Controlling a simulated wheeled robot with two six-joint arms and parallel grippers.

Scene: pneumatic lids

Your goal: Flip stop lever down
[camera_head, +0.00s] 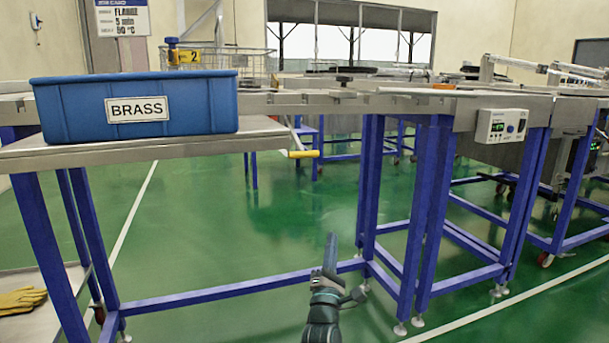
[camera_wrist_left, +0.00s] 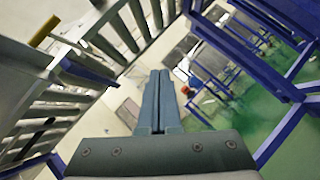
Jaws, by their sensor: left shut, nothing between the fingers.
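The stop lever (camera_head: 303,154) has a yellow handle and hangs from a thin rod at the right end of the steel side table, at about table-top height. The handle lies roughly level. A yellow handle, which looks like the same lever (camera_wrist_left: 44,32), shows at the upper left in the left wrist view. My left gripper (camera_head: 331,240) is below and a little right of the lever, well apart from it, fingers pointing up. In the left wrist view the fingers (camera_wrist_left: 160,76) are shut together with nothing between them. My right gripper is not in view.
A blue BRASS bin (camera_head: 180,108) stands on the side table (camera_head: 60,152). A roller conveyor on blue legs (camera_head: 436,215) runs behind and right, with a control box (camera_head: 502,126) on its side. Yellow gloves (camera_head: 22,300) lie low at left. Green floor is open under the lever.

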